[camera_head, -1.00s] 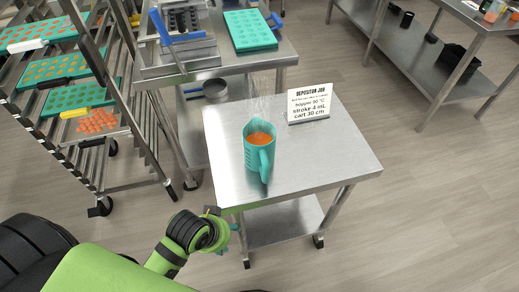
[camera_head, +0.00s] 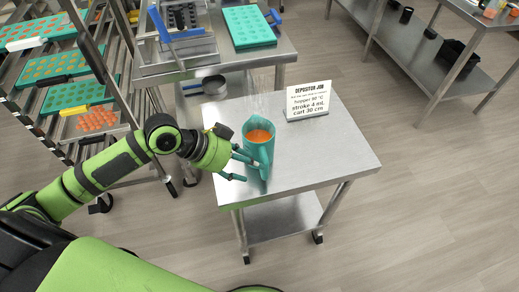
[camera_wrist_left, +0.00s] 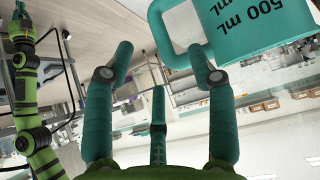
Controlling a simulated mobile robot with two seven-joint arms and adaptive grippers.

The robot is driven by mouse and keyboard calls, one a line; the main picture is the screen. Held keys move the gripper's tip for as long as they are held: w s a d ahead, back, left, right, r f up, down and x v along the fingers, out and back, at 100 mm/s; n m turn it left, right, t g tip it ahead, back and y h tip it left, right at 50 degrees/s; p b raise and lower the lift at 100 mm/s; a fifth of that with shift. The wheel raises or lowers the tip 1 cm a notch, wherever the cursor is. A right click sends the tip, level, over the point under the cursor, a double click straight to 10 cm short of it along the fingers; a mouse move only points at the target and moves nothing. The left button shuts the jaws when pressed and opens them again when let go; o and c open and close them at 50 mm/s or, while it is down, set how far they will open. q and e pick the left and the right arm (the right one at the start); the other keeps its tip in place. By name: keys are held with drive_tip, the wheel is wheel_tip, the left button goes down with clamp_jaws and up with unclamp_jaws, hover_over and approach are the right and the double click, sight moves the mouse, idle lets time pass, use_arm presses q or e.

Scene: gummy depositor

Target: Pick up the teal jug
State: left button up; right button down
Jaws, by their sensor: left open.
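The teal jug (camera_head: 258,132) stands upright on the steel cart, with orange liquid inside. Its handle faces the front of the cart. My left gripper (camera_head: 246,166) is open at the handle side of the jug, with its teal fingers spread close to it. In the left wrist view the jug (camera_wrist_left: 262,25) with "500 mL" markings fills the top right. Its handle (camera_wrist_left: 160,30) shows between the two outer fingertips of my left gripper (camera_wrist_left: 160,52), and the fingers are not closed on it. Exact contact cannot be told. My right gripper is not in view.
The steel cart (camera_head: 330,160) also holds a "DEPOSITOR JOB" sign (camera_head: 308,100) behind and right of the jug. A steel bench (camera_head: 285,55) with a teal mold tray (camera_head: 248,27) stands behind. A tray rack (camera_head: 110,60) is at left, close to my left arm.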

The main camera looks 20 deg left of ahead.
sight(265, 172)
use_arm(q)
drive_tip(key=p+x, duration=0.2)
drive_tip(key=x, duration=0.3)
drive_tip(key=shift+w+d+f, duration=0.15)
drive_tip(key=shift+d, duration=0.25)
drive_tip(key=shift+w+d+f, duration=0.15)
drive_tip(key=shift+d+f, duration=0.1)
drive_tip(key=shift+f, duration=0.2)
clamp_jaws()
drive_tip(key=shift+w+r, duration=0.1)
drive_tip(key=shift+r, duration=0.05)
